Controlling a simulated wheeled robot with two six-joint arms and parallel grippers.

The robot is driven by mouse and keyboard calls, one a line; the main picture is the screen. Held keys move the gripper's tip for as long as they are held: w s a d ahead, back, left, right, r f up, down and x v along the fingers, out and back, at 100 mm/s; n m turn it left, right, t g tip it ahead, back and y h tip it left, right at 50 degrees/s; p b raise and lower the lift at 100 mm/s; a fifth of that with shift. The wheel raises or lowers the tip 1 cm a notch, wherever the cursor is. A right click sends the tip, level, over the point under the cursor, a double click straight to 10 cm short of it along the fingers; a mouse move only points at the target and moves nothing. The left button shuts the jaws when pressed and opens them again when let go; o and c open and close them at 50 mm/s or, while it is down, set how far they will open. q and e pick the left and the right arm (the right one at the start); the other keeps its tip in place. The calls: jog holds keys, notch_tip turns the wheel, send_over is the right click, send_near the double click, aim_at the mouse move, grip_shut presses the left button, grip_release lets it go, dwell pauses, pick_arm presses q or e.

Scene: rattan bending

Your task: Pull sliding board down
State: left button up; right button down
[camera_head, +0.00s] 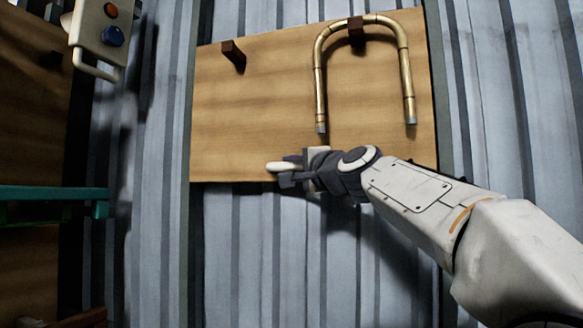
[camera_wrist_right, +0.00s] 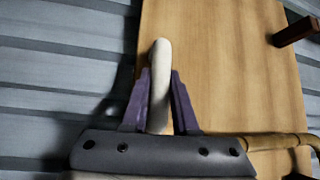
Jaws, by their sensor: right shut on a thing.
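The sliding board (camera_head: 270,100) is a wooden panel in front of a corrugated wall in the head view, and it also fills much of the right wrist view (camera_wrist_right: 225,60). A white handle (camera_head: 274,167) sticks out near its lower edge. My right gripper (camera_head: 288,172) is shut on this handle; in the right wrist view its dark fingers (camera_wrist_right: 159,95) lie on both sides of the white handle (camera_wrist_right: 160,60). The gripper hides part of the handle's base. My left gripper is not in view.
Another dark peg (camera_head: 233,54) is at upper left. A control box (camera_head: 103,28) with red and blue buttons is at top left. A teal bar (camera_head: 50,192) is at left.

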notch_tip(320, 180, down, 22)
jog(key=b, duration=2)
jog(key=shift+f, duration=0.2)
jog(key=c, duration=0.7)
grip_release()
jog(key=shift+r, duration=0.1)
jog(key=b+v, duration=0.3)
jog(key=v, duration=0.7)
jog(key=shift+s+d, duration=0.15)
jog(key=shift+s, duration=0.1)
